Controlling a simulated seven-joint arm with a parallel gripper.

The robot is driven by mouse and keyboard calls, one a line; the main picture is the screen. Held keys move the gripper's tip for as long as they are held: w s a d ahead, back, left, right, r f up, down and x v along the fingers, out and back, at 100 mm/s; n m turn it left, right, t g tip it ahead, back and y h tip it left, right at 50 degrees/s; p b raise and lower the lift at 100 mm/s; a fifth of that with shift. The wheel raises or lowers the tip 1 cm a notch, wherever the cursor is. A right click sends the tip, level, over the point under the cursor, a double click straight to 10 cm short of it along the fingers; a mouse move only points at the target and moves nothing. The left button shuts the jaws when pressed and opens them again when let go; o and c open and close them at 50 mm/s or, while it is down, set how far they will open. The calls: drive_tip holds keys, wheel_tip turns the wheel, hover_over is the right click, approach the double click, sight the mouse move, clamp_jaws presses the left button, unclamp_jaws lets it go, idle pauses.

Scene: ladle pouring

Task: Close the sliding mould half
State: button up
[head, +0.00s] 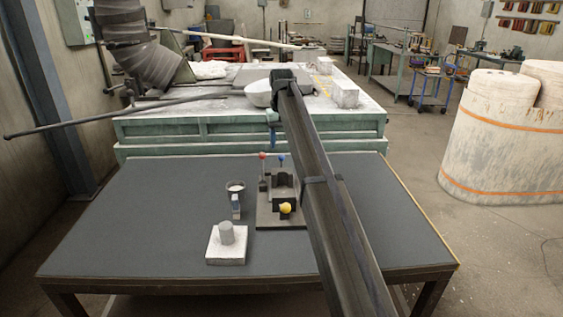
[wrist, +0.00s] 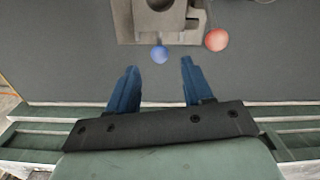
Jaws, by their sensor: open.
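The mould (head: 284,183) stands on a tan base plate (head: 264,217) on the dark table. It has dark blocks, a red knob (head: 262,156) and a blue knob (head: 281,158) at the far side, and a yellow knob (head: 285,208) at the near side. My gripper (head: 272,140) is above the table's far edge, beyond the mould. In the wrist view my gripper (wrist: 158,66) is open and empty. The blue knob (wrist: 159,54) appears just ahead of and between its two blue fingertips, with the red knob (wrist: 216,40) to the right. Contact cannot be told.
A small ladle (head: 236,188) stands left of the mould. A white block (head: 226,256) with a grey cylinder (head: 227,233) sits in front of it. A green bench (head: 180,130) stands behind the table. The table's left side is clear.

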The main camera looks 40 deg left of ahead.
sight(282, 158)
wheel_tip(282, 158, down, 8)
drive_tip(key=shift+f, duration=0.1)
idle(0.4)
drive_tip(key=shift+c, duration=0.4)
clamp_jaws()
